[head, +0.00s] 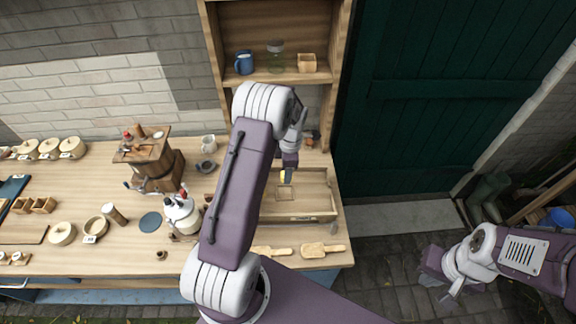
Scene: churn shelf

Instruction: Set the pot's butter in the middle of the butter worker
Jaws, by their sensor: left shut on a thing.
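The butter worker looks to be the shallow wooden tray (318,205) on the right of the bench, with a faint square outline on its floor. My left gripper (287,168) is over the back left part of this tray, shut on a small yellow piece, which looks like the butter (283,177). The arm hides part of the tray's left side. A white pot (182,213) with red on top stands left of my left arm; its inside does not show. My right gripper (440,283) is over the paving right of the bench, its fingers apart and empty.
A wooden churn (153,163) with a crank stands at the back. Wooden paddles (320,250) lie at the front edge. A shelf (283,76) with a blue mug (244,62) and a jar rises behind the tray. Several small round boxes stand at left.

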